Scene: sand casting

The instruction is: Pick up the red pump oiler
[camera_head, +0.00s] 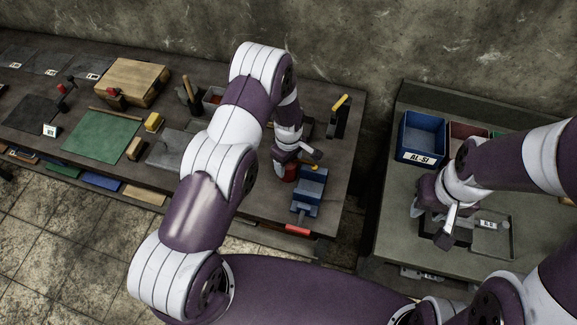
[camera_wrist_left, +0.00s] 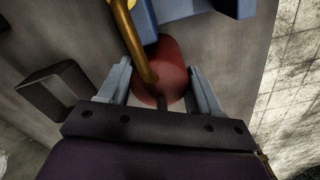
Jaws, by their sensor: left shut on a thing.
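The red pump oiler (camera_wrist_left: 170,62), with a red body and a brass-coloured spout, sits between the two fingers of my left gripper (camera_wrist_left: 163,92) in the left wrist view. The fingers are shut on its body. In the head view my left gripper (camera_head: 290,163) is low over the dark workbench, and a bit of the red oiler (camera_head: 287,174) shows under it, just left of the blue vise. I cannot tell whether the oiler touches the bench. My right gripper (camera_head: 436,222) is over the right-hand bench; its fingers are not clear.
The blue vise (camera_head: 308,190) stands close beside the oiler; blue parts also show in the left wrist view (camera_wrist_left: 200,8). A dark stand (camera_head: 339,118) is behind it. A green mat (camera_head: 101,136) and wooden box (camera_head: 131,82) lie left. The AL-SI bin (camera_head: 422,135) is on the right bench.

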